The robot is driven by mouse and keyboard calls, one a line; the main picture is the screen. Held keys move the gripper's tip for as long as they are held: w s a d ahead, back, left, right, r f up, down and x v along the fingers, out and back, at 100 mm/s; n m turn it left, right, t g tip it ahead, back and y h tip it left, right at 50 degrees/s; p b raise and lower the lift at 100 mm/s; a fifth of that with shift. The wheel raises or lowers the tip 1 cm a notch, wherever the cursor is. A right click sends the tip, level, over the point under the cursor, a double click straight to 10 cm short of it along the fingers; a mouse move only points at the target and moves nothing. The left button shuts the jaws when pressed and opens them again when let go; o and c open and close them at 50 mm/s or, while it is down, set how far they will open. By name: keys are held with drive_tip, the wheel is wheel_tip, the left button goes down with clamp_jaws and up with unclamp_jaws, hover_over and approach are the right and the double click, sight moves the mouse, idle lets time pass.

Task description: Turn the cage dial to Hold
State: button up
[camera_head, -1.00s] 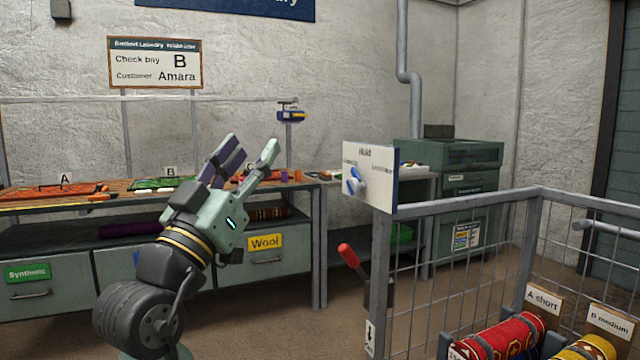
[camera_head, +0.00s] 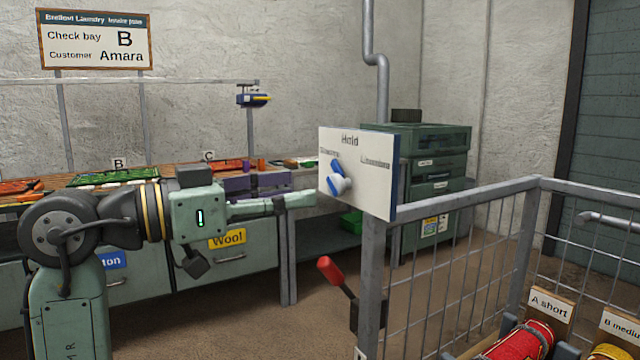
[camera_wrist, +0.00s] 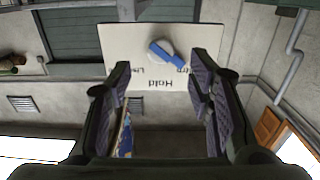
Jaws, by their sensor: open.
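The cage dial (camera_head: 341,180) is a white knob with a blue bar, mounted on a white panel (camera_head: 378,178) at the cage corner. The panel reads Hold at top centre, with smaller labels at left and right that are hard to read. The blue bar slants toward the upper left, near the left label. In the wrist view the panel appears upside down, and the dial (camera_wrist: 166,53) shows between and beyond the fingers. My gripper (camera_head: 302,193) is open and empty, left of the panel, with its fingers pointing at it. I see no contact with the dial.
A red-handled lever (camera_head: 330,270) sits on the cage post below the panel. The grey mesh cage (camera_head: 455,265) extends right, with rolled rugs (camera_head: 525,342) inside. A workbench (camera_head: 285,180) with several mats stands behind my arm.

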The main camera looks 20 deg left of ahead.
sight(332, 186)
drive_tip(key=x, duration=0.5)
drive_tip(key=shift+w+d+p, duration=0.2)
drive_tip(key=shift+w+p, duration=0.1)
drive_tip(key=shift+c, duration=0.2)
clamp_jaws()
